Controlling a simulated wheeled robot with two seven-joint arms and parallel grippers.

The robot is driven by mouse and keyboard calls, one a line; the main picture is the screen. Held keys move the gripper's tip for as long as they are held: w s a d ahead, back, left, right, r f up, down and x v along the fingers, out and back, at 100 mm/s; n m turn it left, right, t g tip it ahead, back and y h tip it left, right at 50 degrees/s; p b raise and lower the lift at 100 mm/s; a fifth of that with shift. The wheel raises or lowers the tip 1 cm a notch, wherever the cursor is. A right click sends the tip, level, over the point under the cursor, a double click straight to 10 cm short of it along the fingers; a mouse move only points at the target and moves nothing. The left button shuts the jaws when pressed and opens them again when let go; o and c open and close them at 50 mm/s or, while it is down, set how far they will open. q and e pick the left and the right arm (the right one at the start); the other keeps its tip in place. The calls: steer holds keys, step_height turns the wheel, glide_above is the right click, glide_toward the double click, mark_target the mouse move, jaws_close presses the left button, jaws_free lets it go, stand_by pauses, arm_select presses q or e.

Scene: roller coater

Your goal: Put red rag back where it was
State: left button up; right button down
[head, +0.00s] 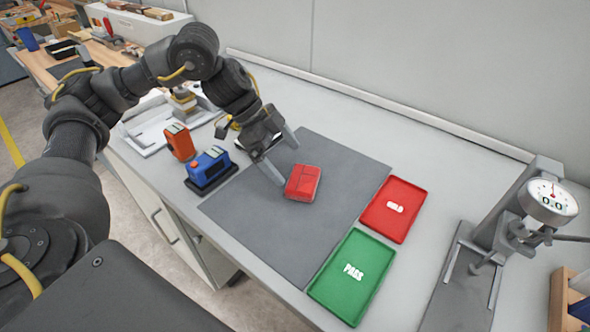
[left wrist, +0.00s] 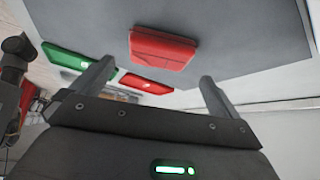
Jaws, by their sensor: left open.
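The red rag (head: 303,182), a folded block, lies on the dark grey mat (head: 330,225) on the bench. It also shows in the left wrist view (left wrist: 162,48), ahead of the fingers. My left gripper (head: 285,162) is open and empty, with its fingers spread just to the upper left of the rag. The rag is apart from the fingers in the left wrist view, lying beyond the gap between them (left wrist: 152,80). My right gripper is not in view.
A red tray (head: 395,208) and a green PASS tray (head: 352,277) sit right of the mat. A blue device (head: 209,165) and an orange device (head: 179,141) stand at its left. A dial gauge stand (head: 548,200) is at the far right. The mat around the rag is clear.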

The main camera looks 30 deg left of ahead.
arm_select(q)
steer(key=v, duration=0.5)
steer(key=shift+a+r, duration=0.2)
steer(key=shift+r, duration=0.1)
